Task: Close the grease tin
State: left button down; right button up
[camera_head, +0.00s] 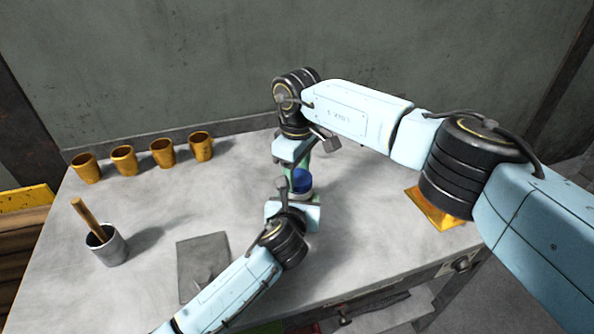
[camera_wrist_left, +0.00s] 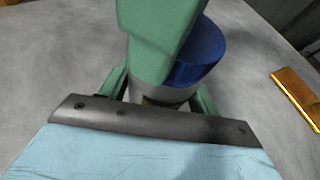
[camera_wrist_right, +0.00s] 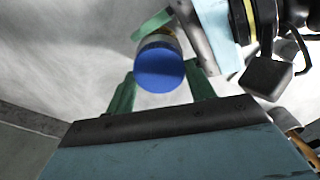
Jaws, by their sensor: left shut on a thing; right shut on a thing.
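The grease tin is a small grey can with a blue lid (camera_head: 302,181) on the table between my two grippers. My left gripper (camera_head: 297,200) is shut on the tin's grey body (camera_wrist_left: 165,92), low down, with a green finger on each side. My right gripper (camera_wrist_right: 161,90) is shut on the blue lid, which also shows in the right wrist view (camera_wrist_right: 159,68). The lid is over the top of the body and looks in contact with it. I cannot tell whether it is fully seated. A green right finger hides part of the tin in the left wrist view.
Several brass-coloured cups (camera_head: 162,153) stand in a row at the back left. A grey pot (camera_head: 108,246) with a wooden handle stands front left. A dark plate (camera_head: 203,258) lies near the left arm. A yellow block (camera_head: 434,211) lies at the right.

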jog(key=o, duration=1)
jog(key=shift+r, duration=2.3)
jog(key=shift+c, duration=0.6)
